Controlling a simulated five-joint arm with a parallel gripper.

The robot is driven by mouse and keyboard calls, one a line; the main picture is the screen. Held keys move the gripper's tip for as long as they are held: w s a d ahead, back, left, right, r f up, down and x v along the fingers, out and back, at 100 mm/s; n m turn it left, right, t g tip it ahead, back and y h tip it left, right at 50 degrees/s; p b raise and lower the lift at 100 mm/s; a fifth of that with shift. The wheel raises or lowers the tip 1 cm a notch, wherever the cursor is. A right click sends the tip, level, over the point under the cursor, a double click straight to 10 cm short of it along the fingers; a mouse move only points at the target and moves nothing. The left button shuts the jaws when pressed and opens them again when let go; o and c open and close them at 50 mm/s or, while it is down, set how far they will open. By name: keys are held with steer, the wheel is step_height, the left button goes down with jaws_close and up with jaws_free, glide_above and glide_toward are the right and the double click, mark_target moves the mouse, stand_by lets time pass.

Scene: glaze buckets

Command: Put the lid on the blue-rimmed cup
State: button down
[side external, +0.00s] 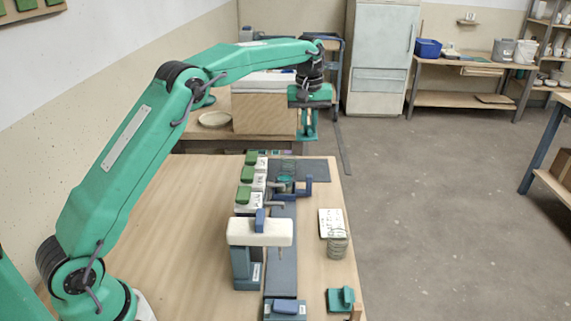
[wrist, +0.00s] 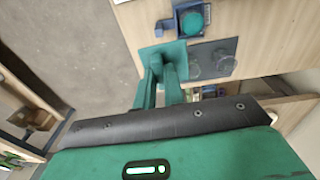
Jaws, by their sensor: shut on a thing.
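My gripper (side external: 309,132) hangs high above the far end of the table, its fingers pointing down. In the wrist view its fingers (wrist: 162,82) are shut on a flat teal square piece, which looks like the lid (wrist: 152,52). The lid is seen nearly edge-on in the side view and is hard to make out there. A blue frame around a teal round top (wrist: 192,22) stands on the table just beyond the lid in the wrist view, apart from it. I cannot tell for sure whether this is the blue-rimmed cup. In the side view a blue bracket (side external: 306,187) stands there.
Two clear round vessels (wrist: 207,66) stand on a dark mat (side external: 314,170). Several white containers with green tops (side external: 248,180) line the left. A cream-topped stand (side external: 260,233) is nearer. A teal block (side external: 341,300) lies at front right. The table's left side is free.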

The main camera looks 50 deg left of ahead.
steer(key=s+a+f, duration=0.3)
steer(key=s+f, duration=0.1)
steer(key=f, duration=0.1)
steer(key=shift+s+a+f, duration=0.2)
steer(key=shift+s+a, duration=0.05)
steer(key=shift+a, duration=0.15)
steer(key=shift+f, duration=0.15)
step_height(320, 180, down, 6)
steer(key=shift+f, duration=0.2)
stand_by(0.9)
steer(key=shift+f, duration=0.35)
stand_by(1.2)
steer(key=c, duration=1.4)
jaws_free()
steer(key=shift+r, duration=0.15)
